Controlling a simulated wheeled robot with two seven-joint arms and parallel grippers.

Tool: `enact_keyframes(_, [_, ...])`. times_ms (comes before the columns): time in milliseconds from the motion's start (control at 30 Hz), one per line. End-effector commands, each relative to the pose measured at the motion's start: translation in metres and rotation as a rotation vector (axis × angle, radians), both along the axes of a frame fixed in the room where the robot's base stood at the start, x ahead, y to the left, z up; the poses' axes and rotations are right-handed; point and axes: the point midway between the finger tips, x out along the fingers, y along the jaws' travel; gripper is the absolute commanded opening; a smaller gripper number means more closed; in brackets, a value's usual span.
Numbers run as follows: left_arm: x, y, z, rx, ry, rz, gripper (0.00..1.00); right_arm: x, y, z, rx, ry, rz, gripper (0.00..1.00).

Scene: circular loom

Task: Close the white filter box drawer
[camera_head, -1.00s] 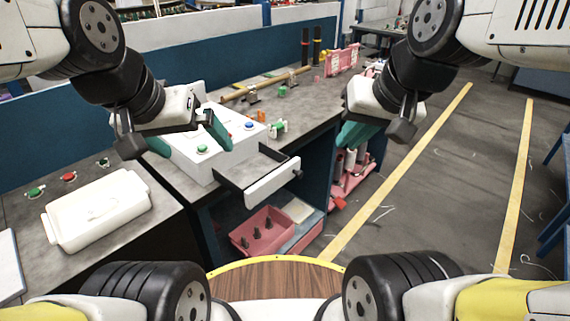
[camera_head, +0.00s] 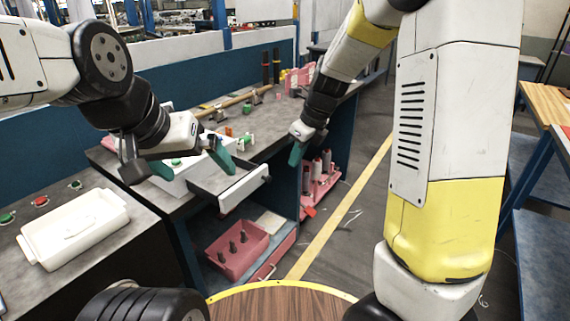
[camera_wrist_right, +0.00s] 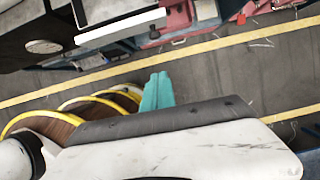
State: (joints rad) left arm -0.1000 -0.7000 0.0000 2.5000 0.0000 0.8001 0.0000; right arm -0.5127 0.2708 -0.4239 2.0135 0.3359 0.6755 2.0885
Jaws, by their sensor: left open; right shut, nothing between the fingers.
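The white filter box (camera_head: 180,184) stands on the grey workbench, partly hidden behind my left gripper. Its drawer (camera_head: 244,188) is pulled out to the right, with a white front and dark tray visible. The white drawer front also shows at the top of the right wrist view (camera_wrist_right: 120,28). My left gripper (camera_head: 193,168) is open in front of the box, its teal fingers apart. My right gripper (camera_head: 296,156) is shut and empty, beyond and right of the drawer front, apart from it in the picture. Its teal fingers are together in the right wrist view (camera_wrist_right: 157,92).
A pink bin (camera_head: 237,250) with dark pegs is on the shelf below the drawer. A pink rack (camera_head: 320,185) stands under the bench.

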Motion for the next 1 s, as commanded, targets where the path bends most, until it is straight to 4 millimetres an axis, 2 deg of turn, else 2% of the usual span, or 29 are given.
enact_keyframes(167, [0.0,0.0,0.0,0.0,0.0,0.0,1.0,0.004,0.006,-0.026,-0.003,0.006,-0.001,0.0])
enact_keyframes(500, [0.0,0.0,0.0,0.0,0.0,0.0,1.0,0.019,0.026,-0.093,-0.001,0.006,0.0,0.0])
enact_keyframes(700, [0.0,0.0,0.0,0.0,0.0,0.0,1.0,0.038,0.049,-0.092,-0.001,0.0,0.005,0.0])
enact_keyframes(1000, [0.0,0.0,0.0,0.0,0.0,0.0,1.0,0.044,0.058,-0.092,-0.001,0.0,0.004,0.0])
